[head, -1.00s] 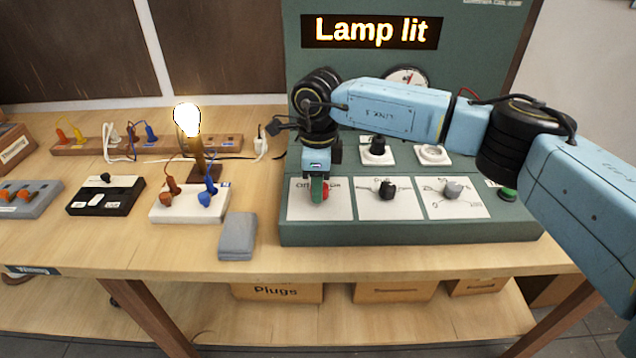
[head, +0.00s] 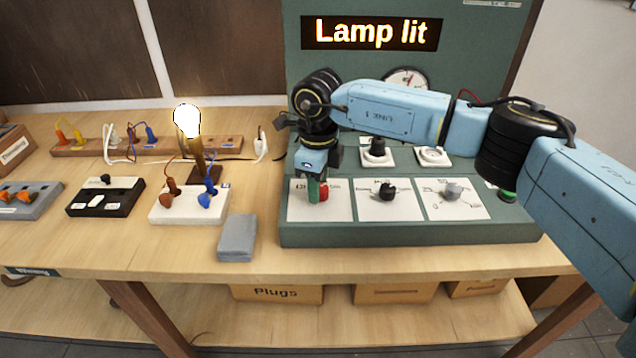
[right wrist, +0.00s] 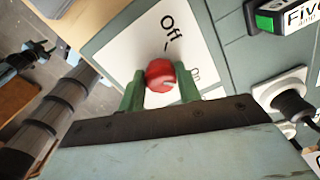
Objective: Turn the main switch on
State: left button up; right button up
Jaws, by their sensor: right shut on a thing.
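The main switch is a red knob (head: 324,192) on a white plate marked Off and On, at the left end of the green panel's sloped front. In the right wrist view the red knob (right wrist: 160,75) sits between the green fingers of my right gripper (right wrist: 160,90). My right gripper (head: 318,190) is shut on the knob. In the head view a finger partly covers it. I cannot tell which mark the knob points to. The lamp bulb (head: 187,121) glows white and the sign (head: 371,33) reads "Lamp lit".
A grey block (head: 237,238) lies on the table left of the panel. A white base (head: 188,206) with plugs stands beyond it.

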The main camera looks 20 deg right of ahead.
jog(key=o, duration=1)
jog(key=shift+c, duration=0.2)
notch_tip(320, 180, up, 14)
jog(key=shift+f, duration=0.25)
